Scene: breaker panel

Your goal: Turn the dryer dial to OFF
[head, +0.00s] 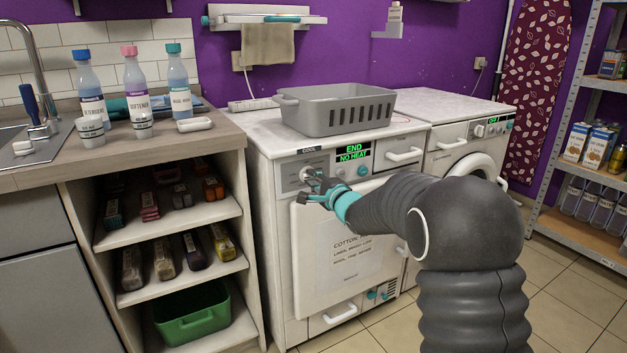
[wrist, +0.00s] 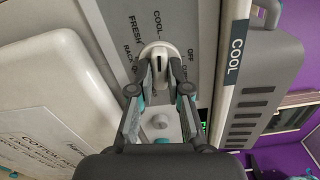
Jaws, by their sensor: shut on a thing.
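The dryer (head: 345,240) is the white machine in the middle of the head view. Its dial (head: 308,172) is a pale round knob at the left of the control panel. In the wrist view the dial (wrist: 157,52) has a dark mark on its grip. COOL, FRESH, OFF and other words, partly hidden, are printed around it. I cannot tell exactly which word the dial points to. My gripper (head: 322,187) is at the dial; in the wrist view its fingers (wrist: 160,89) are shut on the knob, one on each side.
The dryer's display (head: 352,152) reads END, NO HEAT. A grey basket (head: 335,112) stands on top. A second white machine (head: 465,143) stands to the right. A counter (head: 60,155) with bottles and open shelves is at left. Floor (head: 565,290) is clear at right.

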